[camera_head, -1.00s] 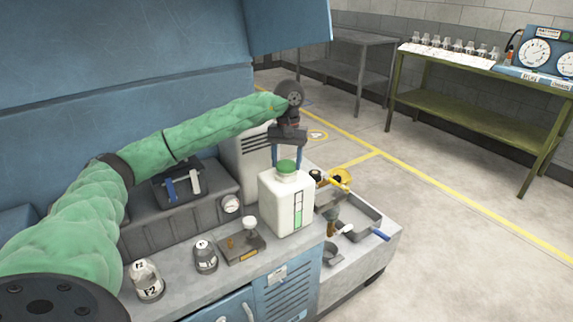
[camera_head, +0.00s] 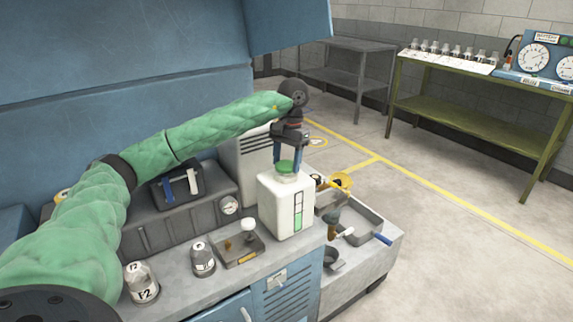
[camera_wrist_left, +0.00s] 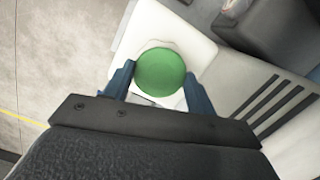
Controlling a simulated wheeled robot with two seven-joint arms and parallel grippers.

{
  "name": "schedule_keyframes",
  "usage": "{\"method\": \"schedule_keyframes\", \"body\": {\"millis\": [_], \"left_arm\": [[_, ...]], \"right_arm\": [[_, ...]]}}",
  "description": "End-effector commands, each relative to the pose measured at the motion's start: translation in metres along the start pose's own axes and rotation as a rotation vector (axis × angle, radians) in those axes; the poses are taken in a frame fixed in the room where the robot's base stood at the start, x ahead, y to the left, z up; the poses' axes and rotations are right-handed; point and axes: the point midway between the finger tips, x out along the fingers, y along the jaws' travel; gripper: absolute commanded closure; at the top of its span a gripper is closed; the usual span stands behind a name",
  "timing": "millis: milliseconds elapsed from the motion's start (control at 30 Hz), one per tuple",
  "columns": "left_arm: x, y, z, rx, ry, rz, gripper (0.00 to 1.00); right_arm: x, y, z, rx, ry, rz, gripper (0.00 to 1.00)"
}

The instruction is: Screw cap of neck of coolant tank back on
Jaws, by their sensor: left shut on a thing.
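The coolant tank (camera_head: 283,212) is a white, box-shaped container with a green level strip, upright on the bench. Its round green cap (camera_head: 286,167) sits on top at the neck. In the left wrist view the cap (camera_wrist_left: 160,70) lies between the two blue fingers, above the white tank top (camera_wrist_left: 190,42). My left gripper (camera_head: 289,170) points down from above and is shut on the cap, one finger on each side. The neck thread under the cap is hidden. My right gripper is not in view.
A grey tray (camera_head: 362,222) with tools and a yellow funnel (camera_head: 342,181) lie right of the tank. Left are a flat fixture (camera_head: 238,250), flasks (camera_head: 204,260) and a grey unit with a gauge (camera_head: 230,206). A green table (camera_head: 460,112) stands far right.

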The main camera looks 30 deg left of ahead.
Motion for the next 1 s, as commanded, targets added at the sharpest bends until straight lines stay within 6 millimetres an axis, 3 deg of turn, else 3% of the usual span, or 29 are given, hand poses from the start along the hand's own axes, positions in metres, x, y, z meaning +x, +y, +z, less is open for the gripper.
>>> {"method": "schedule_keyframes", "body": {"millis": [233,533,567,667,867,933,1000], "left_arm": [[0.0008,0.0004,-0.0004,0.177,0.002,-0.027,0.69],[-0.0001,0.0005,0.0,0.201,0.001,-0.03,0.69],[0.0,0.0005,0.0,0.201,0.001,-0.03,0.38],[0.0,0.0005,0.0,0.2,0.001,-0.03,0.18],[0.0002,0.0005,0.0,0.2,0.0,-0.03,0.18],[0.0004,0.0005,0.0,0.2,0.0,-0.03,0.07],[0.0004,0.0005,0.0001,0.199,0.0,-0.03,0.04]], "right_arm": [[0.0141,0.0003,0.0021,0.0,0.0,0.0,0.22],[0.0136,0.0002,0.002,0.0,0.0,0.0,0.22],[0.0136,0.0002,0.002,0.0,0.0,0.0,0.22],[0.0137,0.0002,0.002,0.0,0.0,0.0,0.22],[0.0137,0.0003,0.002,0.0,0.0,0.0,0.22],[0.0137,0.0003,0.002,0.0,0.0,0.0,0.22],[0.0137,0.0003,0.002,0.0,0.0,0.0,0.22]]}}
